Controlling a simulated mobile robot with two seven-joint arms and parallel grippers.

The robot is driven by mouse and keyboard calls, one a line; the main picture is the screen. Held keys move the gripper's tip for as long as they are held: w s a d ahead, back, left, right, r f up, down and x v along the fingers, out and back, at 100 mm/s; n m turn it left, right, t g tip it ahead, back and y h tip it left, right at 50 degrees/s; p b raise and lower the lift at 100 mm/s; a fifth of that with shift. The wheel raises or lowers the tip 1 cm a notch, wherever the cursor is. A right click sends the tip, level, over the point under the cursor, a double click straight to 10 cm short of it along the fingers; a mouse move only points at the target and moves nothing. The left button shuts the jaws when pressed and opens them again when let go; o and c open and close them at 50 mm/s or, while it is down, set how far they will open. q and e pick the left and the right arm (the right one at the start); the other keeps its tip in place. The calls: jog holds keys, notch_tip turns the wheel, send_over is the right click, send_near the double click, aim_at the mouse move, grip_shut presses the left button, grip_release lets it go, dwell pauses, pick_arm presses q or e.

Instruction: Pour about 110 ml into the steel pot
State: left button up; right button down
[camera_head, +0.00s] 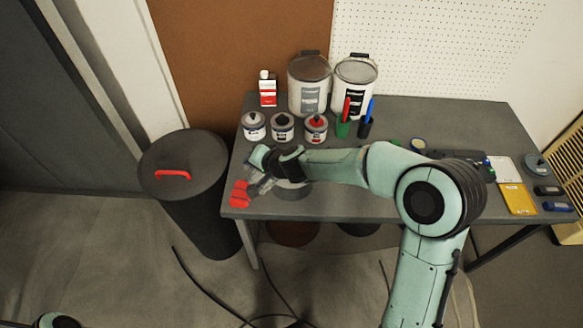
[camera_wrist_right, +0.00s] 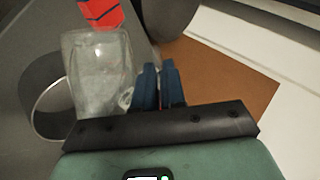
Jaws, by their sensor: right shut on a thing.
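My right gripper (camera_head: 272,162) is above the left end of the table. It is shut on a clear jug (camera_wrist_right: 98,75), whose see-through body shows faintly in the head view (camera_head: 262,184). In the right wrist view the blue fingers (camera_wrist_right: 156,88) are beside the jug's handle side. I cannot tell how much liquid is in the jug. The grey steel pot (camera_head: 294,193) stands on the table under my right forearm, partly hidden. Its rim appears beside the jug in the wrist view (camera_wrist_right: 37,82). My left gripper is not in view.
A red object (camera_head: 239,194) is at the table's left edge, close to the jug. A dark lidded bin (camera_head: 180,165) stands left of the table (camera_head: 345,205). Trays and tools lie right.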

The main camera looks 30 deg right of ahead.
jog(key=shift+w+d+r, duration=0.1)
jog(key=shift+r, duration=0.15)
jog(key=shift+w+d+f+m+y, duration=0.15)
jog(key=shift+d+m+y, duration=0.35)
jog(key=shift+d+y, duration=0.25)
dwell(1.0)
jog(key=shift+w+d, duration=0.1)
jog(key=shift+d, duration=0.35)
jog(key=shift+d+r+y+p, duration=0.25)
jog(key=shift+r+p, duration=0.05)
jog(key=shift+w+d+r+m+y, duration=0.2)
jog(key=shift+d+m+y, duration=0.1)
jog(key=shift+d+m, duration=0.15)
